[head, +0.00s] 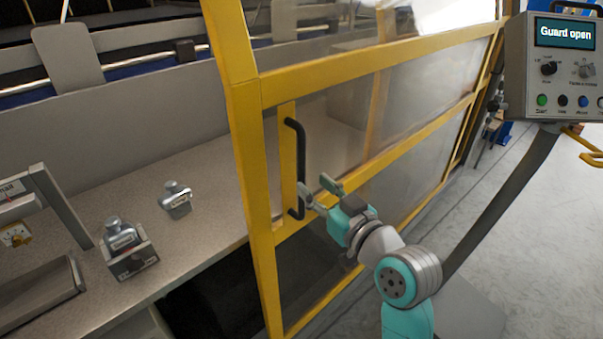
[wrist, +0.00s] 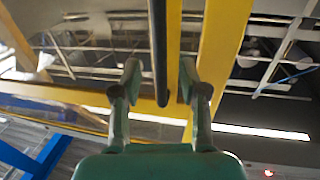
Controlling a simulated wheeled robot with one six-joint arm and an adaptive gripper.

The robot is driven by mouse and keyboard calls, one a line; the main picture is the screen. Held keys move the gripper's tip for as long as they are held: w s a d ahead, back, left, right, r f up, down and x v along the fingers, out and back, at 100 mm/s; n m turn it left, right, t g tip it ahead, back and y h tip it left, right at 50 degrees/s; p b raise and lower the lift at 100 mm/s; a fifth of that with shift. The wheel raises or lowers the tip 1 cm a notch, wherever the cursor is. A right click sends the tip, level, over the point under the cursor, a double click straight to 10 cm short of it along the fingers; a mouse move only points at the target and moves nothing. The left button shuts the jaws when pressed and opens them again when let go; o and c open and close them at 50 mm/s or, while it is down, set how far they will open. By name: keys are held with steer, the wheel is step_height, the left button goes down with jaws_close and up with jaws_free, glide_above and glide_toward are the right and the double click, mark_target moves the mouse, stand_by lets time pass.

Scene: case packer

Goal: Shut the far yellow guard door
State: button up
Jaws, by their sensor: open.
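The yellow guard door (head: 255,180) has a yellow frame with clear panels and stands swung open in the head view. Its black upright bar handle (head: 301,150) sits on a yellow strip near the door's left edge. My gripper (head: 317,188) is open and empty, at the handle's lower end. In the wrist view the handle (wrist: 158,45) runs down between the two spread fingers of my gripper (wrist: 160,78), with gaps on both sides. I cannot tell how deep the bar lies between the fingers.
A control panel (head: 565,72) at the upper right reads "Guard open". A speckled worktop (head: 195,215) on the left carries a small grey metal piece (head: 175,198) and another in a holder (head: 130,262). Grey floor (head: 520,240) is clear at the right.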

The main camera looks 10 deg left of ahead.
mark_target(304, 177)
steer(key=x, duration=0.5)
steer(key=shift+w+a, duration=0.2)
steer(key=shift+w, duration=0.1)
jaws_close()
